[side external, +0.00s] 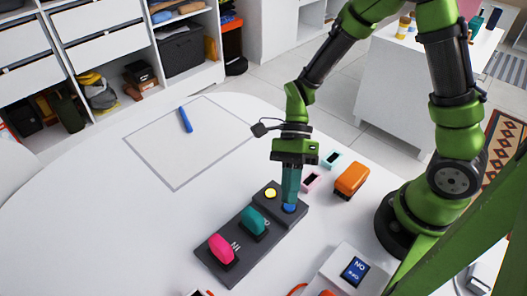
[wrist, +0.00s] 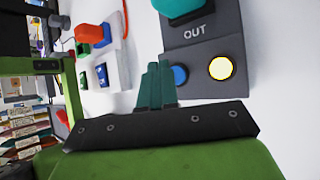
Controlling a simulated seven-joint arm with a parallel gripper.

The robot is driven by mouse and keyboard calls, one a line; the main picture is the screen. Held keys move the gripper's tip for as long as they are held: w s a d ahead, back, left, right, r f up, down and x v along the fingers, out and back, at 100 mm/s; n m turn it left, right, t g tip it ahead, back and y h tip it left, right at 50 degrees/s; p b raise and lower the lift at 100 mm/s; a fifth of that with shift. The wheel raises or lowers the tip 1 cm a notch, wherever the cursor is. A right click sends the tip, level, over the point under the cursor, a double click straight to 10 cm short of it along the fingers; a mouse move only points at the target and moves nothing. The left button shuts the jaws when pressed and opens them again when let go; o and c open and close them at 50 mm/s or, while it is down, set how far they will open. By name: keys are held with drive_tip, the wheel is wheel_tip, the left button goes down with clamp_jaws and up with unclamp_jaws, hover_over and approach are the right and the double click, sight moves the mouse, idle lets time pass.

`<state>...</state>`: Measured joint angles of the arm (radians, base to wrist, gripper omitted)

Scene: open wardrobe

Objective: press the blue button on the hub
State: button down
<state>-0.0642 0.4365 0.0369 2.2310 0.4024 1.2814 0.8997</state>
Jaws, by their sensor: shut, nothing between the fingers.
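The hub (side external: 222,252) is a dark grey box on the white table, and it also shows in the wrist view (wrist: 207,55). Its blue button (side external: 289,208) sits at the end near my arm and also shows in the wrist view (wrist: 180,75). A yellow button (side external: 270,193) is beside it, bright in the wrist view (wrist: 221,68). My gripper (side external: 290,200) is shut and empty, pointing down with its teal fingertips right at the blue button. The fingers (wrist: 157,85) partly cover the button; I cannot tell if they touch it.
The hub carries a teal knob (side external: 254,221) and a pink knob (side external: 222,249). An orange block (side external: 352,179) and small pink (side external: 312,181) and teal (side external: 332,159) pieces lie near my gripper. A white switch box (side external: 340,272) stands at the front. A blue marker (side external: 186,120) lies in an outlined square.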

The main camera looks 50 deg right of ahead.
drive_tip(key=shift+f, duration=0.15)
idle(0.6)
drive_tip(key=shift+f, duration=0.3)
drive_tip(key=shift+f, duration=0.4)
idle(0.6)
drive_tip(key=shift+r, duration=0.85)
drive_tip(key=shift+r, duration=2.5)
